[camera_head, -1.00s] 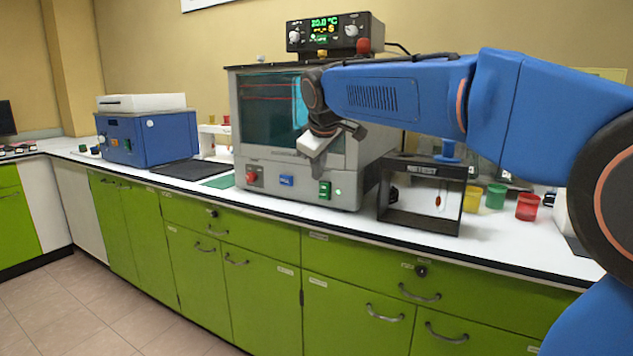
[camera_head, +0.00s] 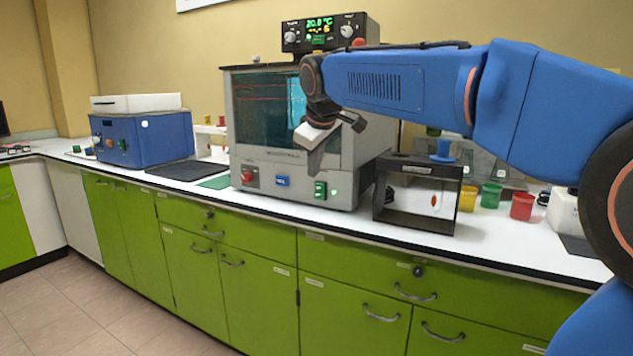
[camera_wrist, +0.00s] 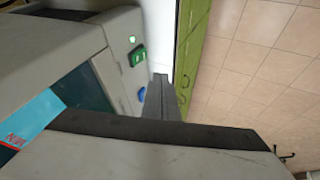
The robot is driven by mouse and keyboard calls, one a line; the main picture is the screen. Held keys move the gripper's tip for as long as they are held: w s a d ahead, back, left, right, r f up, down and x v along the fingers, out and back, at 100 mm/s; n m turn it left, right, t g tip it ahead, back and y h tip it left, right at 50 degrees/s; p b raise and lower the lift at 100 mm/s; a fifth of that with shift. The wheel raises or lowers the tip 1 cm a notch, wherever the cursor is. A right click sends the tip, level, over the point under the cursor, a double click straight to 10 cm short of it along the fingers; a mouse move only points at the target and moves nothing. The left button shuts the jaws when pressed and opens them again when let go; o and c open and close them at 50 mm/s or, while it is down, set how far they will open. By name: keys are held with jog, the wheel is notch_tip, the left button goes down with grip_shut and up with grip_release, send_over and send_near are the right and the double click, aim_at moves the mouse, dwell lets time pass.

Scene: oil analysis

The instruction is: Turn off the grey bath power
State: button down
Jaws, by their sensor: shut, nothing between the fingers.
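The grey bath (camera_head: 262,183) stands on the white bench, with a dark window and a control box (camera_head: 331,32) on top showing a lit green and yellow display. Along its lower front are a red knob (camera_head: 249,176), a blue part (camera_head: 282,181) and a green switch (camera_head: 320,190) with a lit green lamp (camera_head: 334,191) beside it. The wrist view shows the green switch (camera_wrist: 138,56), the lamp (camera_wrist: 132,39) and the blue part (camera_wrist: 142,94). My gripper (camera_head: 314,172) is shut and empty, pointing down in front of the bath, just above the green switch in the head view. It seems apart from the switch.
A black open-front frame (camera_head: 413,223) stands right of the bath, with yellow, green and red cups (camera_head: 522,206) beyond. A blue machine (camera_head: 160,137) and a dark mat (camera_head: 187,172) are at left. The bench's front edge runs below the bath.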

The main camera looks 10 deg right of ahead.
send_near(316, 193)
notch_tip(316, 193, down, 5)
jog(key=a, duration=0.3)
jog(key=shift+w+d+f, duration=0.15)
jog(key=shift+w+d, duration=0.25)
jog(key=shift+d, duration=0.1)
jog(key=shift+w+d+f, duration=0.15)
jog(key=shift+w+d, duration=0.25)
jog(key=shift+d, duration=0.15)
jog(key=shift+w+d+f, duration=0.1)
jog(key=shift+w+d, duration=0.25)
jog(key=shift+w, duration=0.05)
jog(key=shift+w+d+f, duration=0.1)
jog(key=shift+f, duration=0.05)
jog(key=shift+r, duration=0.9)
